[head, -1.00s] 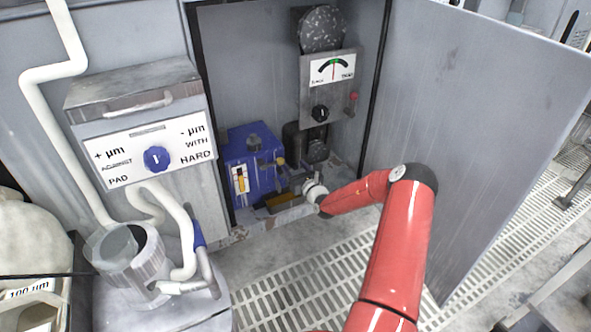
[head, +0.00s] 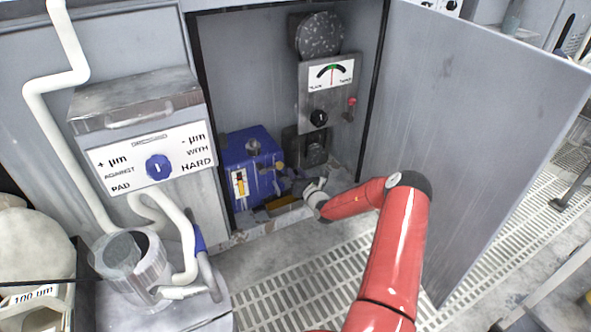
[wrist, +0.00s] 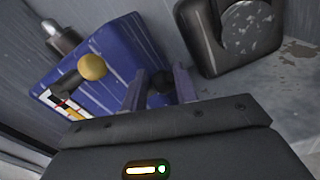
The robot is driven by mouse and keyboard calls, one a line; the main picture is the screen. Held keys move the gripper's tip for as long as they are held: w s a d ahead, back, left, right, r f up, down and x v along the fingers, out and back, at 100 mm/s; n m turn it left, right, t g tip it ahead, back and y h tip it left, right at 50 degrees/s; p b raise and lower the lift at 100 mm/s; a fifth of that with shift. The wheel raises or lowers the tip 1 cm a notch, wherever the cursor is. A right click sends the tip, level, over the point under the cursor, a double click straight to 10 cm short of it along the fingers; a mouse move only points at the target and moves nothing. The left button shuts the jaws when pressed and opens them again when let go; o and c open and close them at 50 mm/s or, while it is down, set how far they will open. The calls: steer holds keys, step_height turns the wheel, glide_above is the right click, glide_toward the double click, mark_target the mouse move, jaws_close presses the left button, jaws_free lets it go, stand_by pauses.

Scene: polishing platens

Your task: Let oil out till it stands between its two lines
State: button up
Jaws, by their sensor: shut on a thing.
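A blue oil tank (head: 262,150) stands low inside the open cabinet, with a sight gauge (head: 240,183) on its front. The gauge shows yellow oil and dark marks, too small to read the level surely. In the wrist view the gauge (wrist: 66,106) is at the left, partly hidden. A brass ball knob (wrist: 92,67) sticks out near it. In the head view my gripper (head: 290,184) is small beside the tank.
A yellowish tray (head: 284,206) lies below the tank. A black unit (head: 315,152) stands right of it, under a dial panel (head: 331,76). The open cabinet door (head: 470,130) stands right of my arm. A control box with a blue knob (head: 157,167) is at left.

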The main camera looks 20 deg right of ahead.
steer(key=shift+s+a+f+m, duration=0.1)
steer(key=shift+a+f+m, duration=0.25)
steer(key=shift+f+m, duration=0.5)
steer(key=o, duration=1.1)
steer(key=shift+a, duration=0.1)
steer(key=shift+c, duration=0.2)
steer(key=shift+r, duration=0.1)
steer(key=s+p, duration=0.1)
steer(key=s, duration=0.6)
steer(key=shift+s+d, duration=0.25)
steer(key=shift+s, duration=0.1)
steer(key=shift+r, duration=0.1)
